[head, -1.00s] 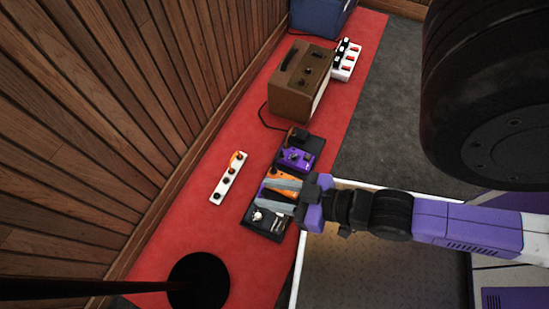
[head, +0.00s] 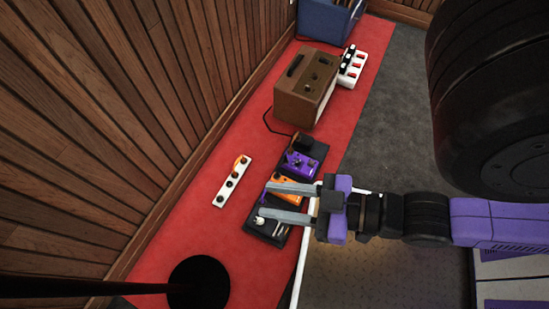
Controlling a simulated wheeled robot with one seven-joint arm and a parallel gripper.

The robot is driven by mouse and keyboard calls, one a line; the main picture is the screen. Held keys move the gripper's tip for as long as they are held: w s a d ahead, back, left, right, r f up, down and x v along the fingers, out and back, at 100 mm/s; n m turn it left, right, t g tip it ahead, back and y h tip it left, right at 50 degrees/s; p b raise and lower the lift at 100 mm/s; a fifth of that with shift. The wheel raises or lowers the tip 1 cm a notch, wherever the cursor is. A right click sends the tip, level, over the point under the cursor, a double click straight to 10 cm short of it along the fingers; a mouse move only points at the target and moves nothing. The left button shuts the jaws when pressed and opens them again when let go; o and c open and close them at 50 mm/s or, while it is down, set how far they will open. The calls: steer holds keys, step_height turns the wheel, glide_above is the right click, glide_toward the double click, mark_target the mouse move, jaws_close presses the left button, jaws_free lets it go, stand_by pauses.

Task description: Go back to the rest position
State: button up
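My gripper (head: 264,200) is over the near part of a dark pedalboard (head: 312,148), its two grey fingers spread apart and pointing left. Nothing shows between the fingers. The board carries a purple pedal (head: 302,164) and an orange pedal (head: 287,184). Something dark with light knobs sits at its near end, partly hidden by the lower finger. My arm reaches in from the right edge of the picture.
A white strip with several dark knobs (head: 232,182) lies on the red carpet (head: 195,225) to the left. A brown amplifier (head: 300,92), a white switch unit (head: 352,68) and a blue case (head: 325,20) stand farther back. A wooden wall (head: 110,120) runs along the left.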

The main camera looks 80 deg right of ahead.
step_height(320, 180, up, 26)
steer(key=p, duration=2.6)
